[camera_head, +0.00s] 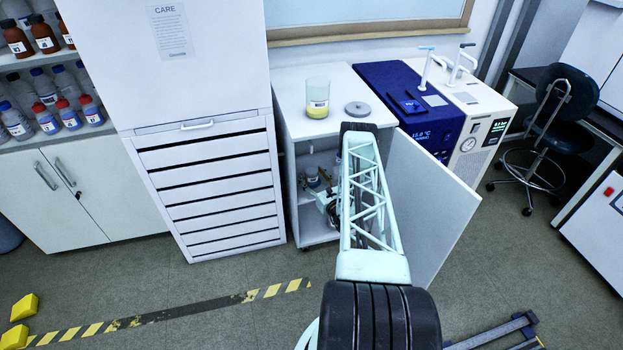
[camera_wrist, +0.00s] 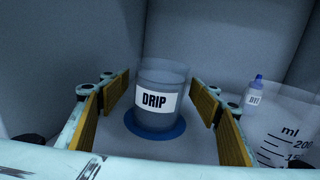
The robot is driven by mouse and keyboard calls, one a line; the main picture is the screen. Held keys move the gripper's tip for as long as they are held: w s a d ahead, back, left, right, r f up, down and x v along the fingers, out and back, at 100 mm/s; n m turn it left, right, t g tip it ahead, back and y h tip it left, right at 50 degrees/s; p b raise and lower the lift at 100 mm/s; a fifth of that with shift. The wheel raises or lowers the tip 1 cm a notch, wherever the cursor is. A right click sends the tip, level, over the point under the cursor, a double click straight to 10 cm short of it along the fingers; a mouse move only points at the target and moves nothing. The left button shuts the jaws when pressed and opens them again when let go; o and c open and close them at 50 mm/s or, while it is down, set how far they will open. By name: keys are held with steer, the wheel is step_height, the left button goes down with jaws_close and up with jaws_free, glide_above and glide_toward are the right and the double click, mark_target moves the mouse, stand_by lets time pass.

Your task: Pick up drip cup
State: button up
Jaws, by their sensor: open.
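The drip cup (camera_wrist: 158,99) is a clear cup with a white label reading DRIP. It stands upright on a round blue mat (camera_wrist: 157,132) inside the cabinet, in the wrist view. My gripper (camera_wrist: 160,105) is open, with a yellow-padded finger on each side of the cup. Gaps show between the pads and the cup, and nothing is held. In the head view my arm reaches into the open cabinet (camera_head: 292,170).
In the wrist view, a small blue-capped bottle (camera_wrist: 254,92) stands back right and a graduated beaker (camera_wrist: 285,128) stands close at the right. The cabinet door (camera_head: 430,200) stands open to the right of my arm. A beaker with yellow liquid (camera_head: 317,98) stands on the cabinet top.

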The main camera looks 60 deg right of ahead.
steer(key=shift+c, duration=0.3)
steer(key=c, duration=1)
steer(key=shift+r, duration=0.45)
steer(key=shift+r+p, duration=0.7)
steer(key=shift+r, duration=3.7)
steer(key=shift+r, duration=0.2)
steer(key=shift+a+f+b, duration=0.1)
steer(key=shift+f+b, duration=0.2)
